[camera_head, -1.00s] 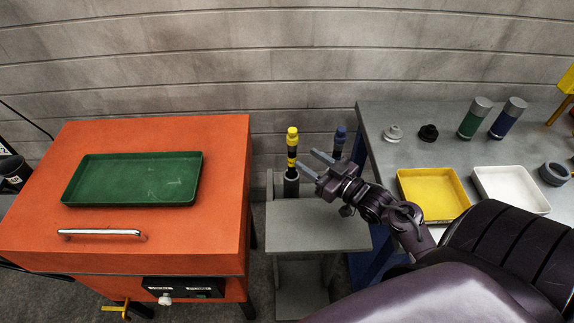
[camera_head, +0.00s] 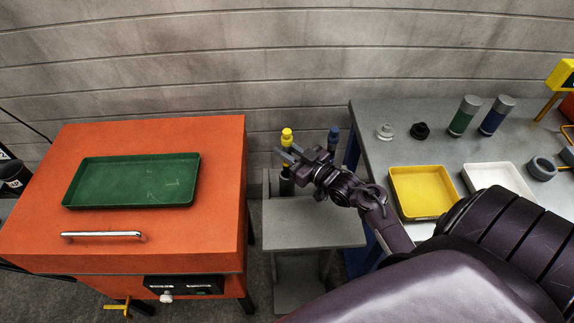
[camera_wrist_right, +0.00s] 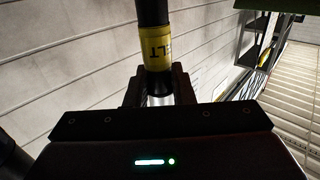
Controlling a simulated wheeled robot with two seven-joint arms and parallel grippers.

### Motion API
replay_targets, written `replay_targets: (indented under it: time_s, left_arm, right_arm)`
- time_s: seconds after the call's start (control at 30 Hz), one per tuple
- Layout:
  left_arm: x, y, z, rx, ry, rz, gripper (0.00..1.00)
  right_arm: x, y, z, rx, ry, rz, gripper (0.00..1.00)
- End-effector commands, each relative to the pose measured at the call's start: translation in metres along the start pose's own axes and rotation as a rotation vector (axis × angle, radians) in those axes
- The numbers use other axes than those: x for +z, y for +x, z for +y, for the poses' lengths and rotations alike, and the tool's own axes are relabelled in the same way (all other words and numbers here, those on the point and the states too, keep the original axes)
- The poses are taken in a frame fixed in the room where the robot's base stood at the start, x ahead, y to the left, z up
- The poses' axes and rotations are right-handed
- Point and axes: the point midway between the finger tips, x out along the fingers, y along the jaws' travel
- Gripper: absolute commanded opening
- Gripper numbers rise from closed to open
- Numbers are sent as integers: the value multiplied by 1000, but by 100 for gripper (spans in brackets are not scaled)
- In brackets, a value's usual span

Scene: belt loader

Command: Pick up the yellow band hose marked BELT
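The hose with the yellow band (camera_head: 287,135) stands upright in a holder behind the small grey stand, with a yellow top. In the wrist view the hose runs between the two fingers (camera_wrist_right: 158,88); firm contact on both sides cannot be made out. My left gripper is not in view.
The orange cabinet (camera_head: 225,225) with a green tray (camera_head: 75,190) is on the left. The grey bench (camera_head: 375,115) on the right holds a yellow tray (camera_head: 422,192), a white tray (camera_head: 500,180) and cylinders.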

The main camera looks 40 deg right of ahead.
Motion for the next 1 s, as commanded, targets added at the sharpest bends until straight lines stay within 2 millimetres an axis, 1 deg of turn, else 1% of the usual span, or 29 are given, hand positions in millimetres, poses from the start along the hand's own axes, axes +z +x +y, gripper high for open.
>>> replay_targets:
  time_s: [0.03, 0.1, 0.47, 0.63, 0.77, 0.87, 1.0]
  left_arm:
    - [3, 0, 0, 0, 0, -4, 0]
    - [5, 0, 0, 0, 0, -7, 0]
    - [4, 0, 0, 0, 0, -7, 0]
    - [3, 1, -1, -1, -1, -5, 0]
    - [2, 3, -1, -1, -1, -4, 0]
    - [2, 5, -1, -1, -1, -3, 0]
    - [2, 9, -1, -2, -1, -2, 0]
  right_arm:
    - [0, 0, 0, 0, 0, 0, 9]
    - [0, 0, 0, 0, 0, 0, 0]
    - [-1, 0, 0, 0, -1, 2, 0]
    - [-6, 0, 0, 0, -2, 4, 0]
    - [-19, 0, 0, 0, -3, 5, 0]
    - [-34, 0, 0, -1, -4, 6, 0]
    - [-60, 0, 0, -1, -5, 6, 0]
